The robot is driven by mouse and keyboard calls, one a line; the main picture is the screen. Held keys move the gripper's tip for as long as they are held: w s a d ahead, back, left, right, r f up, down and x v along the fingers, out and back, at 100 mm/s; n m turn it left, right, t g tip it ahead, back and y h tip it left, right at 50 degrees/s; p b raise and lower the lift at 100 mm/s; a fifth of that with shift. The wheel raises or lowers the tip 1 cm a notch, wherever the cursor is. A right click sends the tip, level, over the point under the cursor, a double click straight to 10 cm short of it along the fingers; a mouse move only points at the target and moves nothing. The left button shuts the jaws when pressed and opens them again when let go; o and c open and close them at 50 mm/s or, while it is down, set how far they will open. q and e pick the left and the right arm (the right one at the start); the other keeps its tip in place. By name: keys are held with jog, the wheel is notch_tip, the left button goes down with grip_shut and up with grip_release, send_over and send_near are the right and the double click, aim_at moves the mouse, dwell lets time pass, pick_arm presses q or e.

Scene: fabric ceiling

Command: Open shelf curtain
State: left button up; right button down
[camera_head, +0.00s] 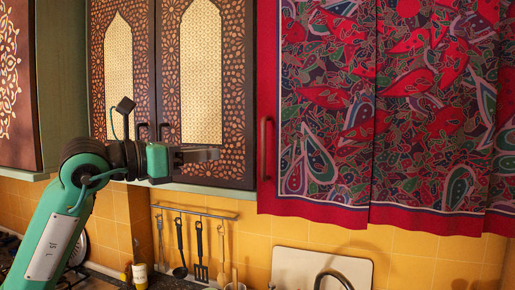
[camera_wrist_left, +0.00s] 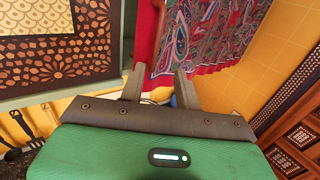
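The shelf curtain (camera_head: 330,110) is red with a dark paisley print and hangs closed across the right half of the head view. A slim vertical handle (camera_head: 263,148) shows at its left edge. My left gripper (camera_head: 214,154) is in front of the patterned cabinet doors, left of the curtain and apart from it, with its fingers pointing right. In the left wrist view its two fingers (camera_wrist_left: 160,87) stand apart with nothing held between them, and the curtain (camera_wrist_left: 205,35) shows beyond them. My right gripper is not in view.
Cabinet doors (camera_head: 203,80) with pierced patterns and small handles are just behind my left gripper. Below hang several utensils (camera_head: 200,250) on a rail (camera_head: 195,212). A white board (camera_head: 320,268) and a curved faucet (camera_head: 335,276) stand below the curtain.

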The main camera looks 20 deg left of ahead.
aim_at(258, 148)
pick_arm(q)
jog(key=p+x, duration=0.7)
jog(key=x, duration=0.6)
jog(key=shift+w+d+r, duration=0.1)
jog(key=shift+w, duration=0.25)
grip_shut()
